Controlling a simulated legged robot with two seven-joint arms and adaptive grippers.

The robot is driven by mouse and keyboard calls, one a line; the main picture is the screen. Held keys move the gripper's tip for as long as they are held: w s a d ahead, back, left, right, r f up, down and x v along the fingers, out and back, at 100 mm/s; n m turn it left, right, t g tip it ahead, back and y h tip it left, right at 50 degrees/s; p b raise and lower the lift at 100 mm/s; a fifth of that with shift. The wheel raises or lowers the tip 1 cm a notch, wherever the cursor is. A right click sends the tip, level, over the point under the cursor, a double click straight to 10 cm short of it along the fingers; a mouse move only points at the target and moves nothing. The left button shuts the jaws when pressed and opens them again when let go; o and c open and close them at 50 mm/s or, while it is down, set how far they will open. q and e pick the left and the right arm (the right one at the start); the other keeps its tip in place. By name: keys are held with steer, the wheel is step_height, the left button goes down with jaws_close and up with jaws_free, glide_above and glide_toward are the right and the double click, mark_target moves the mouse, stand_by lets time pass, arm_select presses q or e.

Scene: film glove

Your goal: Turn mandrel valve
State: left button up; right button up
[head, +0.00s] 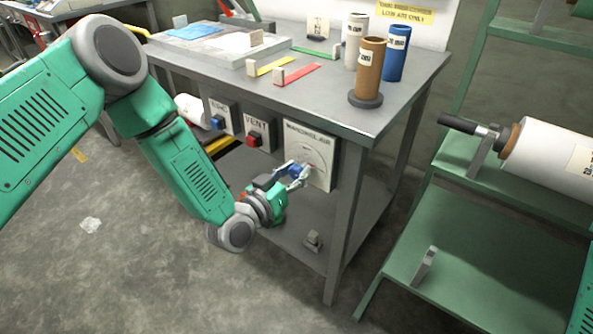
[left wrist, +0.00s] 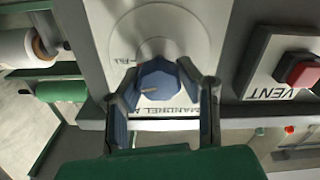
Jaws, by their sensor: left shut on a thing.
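The mandrel valve is a blue knob on a white panel (head: 318,145) fixed to the front of the grey workbench. In the left wrist view the blue knob (left wrist: 158,76) shows close up, with a round dial (left wrist: 150,22) behind it and part of a "MANDREL A…" label below it. My left gripper (head: 293,174) is at the knob, its two fingers on either side of it and shut on it. In the head view the fingers partly hide the knob. My right gripper is out of view.
A "VENT" box with a red button (head: 254,138) and a box with a blue button (head: 217,123) sit left of the panel. Brown (head: 369,68), white and blue rolls stand on the bench top (head: 340,100). A green rack (head: 455,205) with a white roll stands at right.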

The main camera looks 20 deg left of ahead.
arm_select(q)
steer(key=n, duration=0.3)
steer(key=shift+a+f+n, duration=0.15)
steer(key=shift+n, duration=0.25)
steer(key=n+b, duration=0.1)
steer(key=n, duration=0.3)
steer(key=shift+a+f+n, duration=0.1)
steer(key=shift+n, duration=0.2)
steer(key=n+b, duration=0.1)
steer(key=n, duration=0.2)
steer(key=shift+f, duration=0.1)
steer(key=shift+n+b, duration=0.8)
steer(key=shift+n, duration=1.3)
steer(key=shift+f, duration=0.1)
steer(key=o, duration=1.2)
steer(key=shift+a, duration=0.1)
steer(key=v, duration=1.2)
